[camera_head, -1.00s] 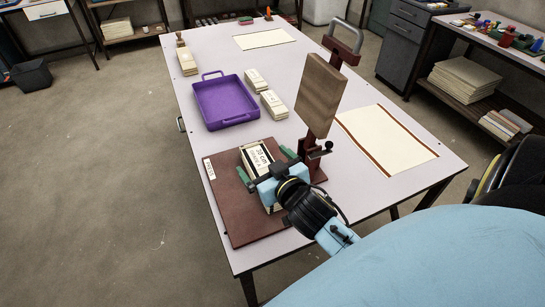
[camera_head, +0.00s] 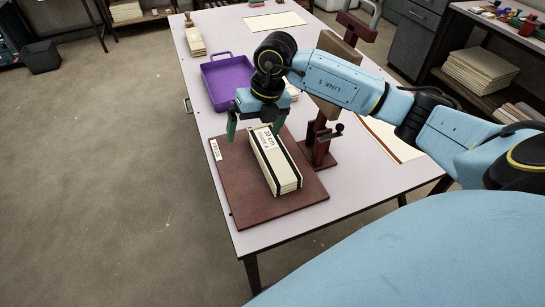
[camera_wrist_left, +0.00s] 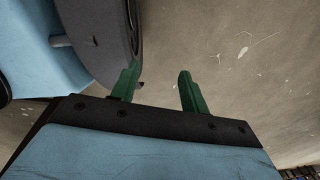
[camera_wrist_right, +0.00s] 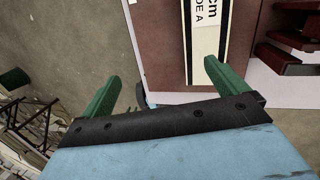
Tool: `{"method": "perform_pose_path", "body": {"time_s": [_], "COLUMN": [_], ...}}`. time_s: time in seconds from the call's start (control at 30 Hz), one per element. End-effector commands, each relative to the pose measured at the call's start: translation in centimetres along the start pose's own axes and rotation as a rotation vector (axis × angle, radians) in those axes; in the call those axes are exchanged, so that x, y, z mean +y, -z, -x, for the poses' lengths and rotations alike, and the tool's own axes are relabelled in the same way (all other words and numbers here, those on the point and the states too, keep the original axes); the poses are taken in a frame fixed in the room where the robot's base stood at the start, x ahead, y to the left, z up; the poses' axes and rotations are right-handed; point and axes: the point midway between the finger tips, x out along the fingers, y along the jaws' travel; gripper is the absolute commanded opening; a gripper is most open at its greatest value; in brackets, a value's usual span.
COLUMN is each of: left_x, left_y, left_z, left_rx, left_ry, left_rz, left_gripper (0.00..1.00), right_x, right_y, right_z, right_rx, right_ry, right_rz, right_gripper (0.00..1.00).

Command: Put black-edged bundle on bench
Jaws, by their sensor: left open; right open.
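The black-edged bundle (camera_head: 282,181) is a cream block with black bands along its edges and a printed label on its far end. It lies on a brown board (camera_head: 240,199) at the near part of the table. My right gripper (camera_head: 254,129) is open at the bundle's far end, and I cannot tell if it touches it. In the right wrist view, the bundle (camera_wrist_right: 207,42) lies beyond the open right fingers (camera_wrist_right: 165,85), nearer the right one. My left gripper (camera_wrist_left: 158,87) is open and empty above the floor, outside the head view.
A brown upright stand (camera_head: 316,147) with a crank is at the board's right edge. A purple tray (camera_head: 218,88) lies behind on the table (camera_head: 212,123). Another bundle (camera_head: 195,42) is at the far left. A brown-edged cream sheet (camera_head: 400,150) is partly behind my right arm.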

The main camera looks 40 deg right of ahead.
Motion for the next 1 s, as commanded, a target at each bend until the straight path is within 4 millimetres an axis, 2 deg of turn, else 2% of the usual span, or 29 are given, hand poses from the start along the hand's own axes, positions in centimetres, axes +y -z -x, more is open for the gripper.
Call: {"method": "perform_pose_path", "body": {"time_s": [0.03,0.1,0.2,0.27,0.43,0.53,0.63,0.87,1.0], "left_x": [-0.3,-0.6,-1.2,-1.5,-1.6,-1.6,-1.6,-1.6,-1.7], "left_y": [0.0,-0.1,-0.2,-0.2,-0.2,1.6,2.2,3.0,4.4], "left_z": [-0.2,-1.5,-1.9,-2.0,-2.5,-2.5,-2.5,-2.4,-2.3], "left_rx": [0.001,0.001,0.0,0.0,-0.003,0.014,0.015,0.018,0.027], "left_ry": [0.004,0.009,0.017,0.02,0.023,0.024,0.025,0.025,0.027], "left_rz": [-0.002,-0.005,-0.01,-0.011,-0.013,-0.008,-0.004,0.001,0.007], "left_gripper": [0.45,0.45,0.45,0.45,0.45,0.45,0.45,0.45,0.45], "right_x": [-2.2,-4.0,-5.4,-5.8,-6.5,-6.9,-7.2,-7.5,-8.1], "right_y": [-0.8,-1.0,-1.2,-1.2,-1.2,-1.2,-1.3,-1.3,-1.2], "right_z": [0.8,0.2,0.2,-0.2,-3.1,-5.0,-6.4,-8.0,-10.1], "right_rx": [-0.015,-0.019,-0.022,-0.022,-0.019,-0.02,-0.021,-0.022,-0.02], "right_ry": [0.094,0.166,0.223,0.236,0.235,0.234,0.232,0.232,0.23], "right_rz": [-0.017,-0.033,-0.049,-0.052,-0.053,-0.052,-0.052,-0.05,-0.051], "right_gripper": [0.98,0.98,0.98,0.98,0.98,0.98,0.98,0.98,0.98]}}
